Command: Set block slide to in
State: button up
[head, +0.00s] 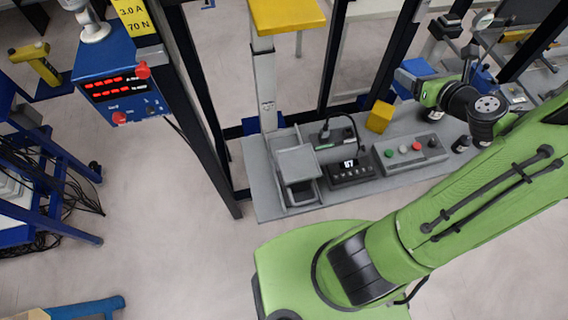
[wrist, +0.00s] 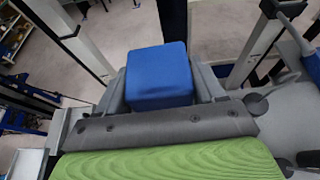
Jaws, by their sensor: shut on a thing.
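A blue block (wrist: 160,72), which looks like the block slide's block, fills the middle of the wrist view. My gripper (wrist: 162,101) has a grey finger on each side of it and is shut on it. In the head view the blue block (head: 419,67) shows in part behind my gripper (head: 405,82), at the far end of the bench's right half. The fingers partly cover it there. The slide's track and its in and out ends are hidden or too small to tell.
On the grey bench (head: 268,207) stand a grey box-like fixture (head: 297,164), a black display unit (head: 350,172), a button panel (head: 410,153) and a yellow block (head: 380,116). Dark posts rise behind the bench. A blue meter box (head: 120,85) hangs at left.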

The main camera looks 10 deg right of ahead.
aim_at(298, 164)
jog(key=k+j, duration=0.1)
jog(key=j, duration=0.3)
jog(key=k+j, duration=0.1)
jog(key=j, duration=0.65)
jog(key=k+j, duration=0.15)
jog(key=j, duration=0.25)
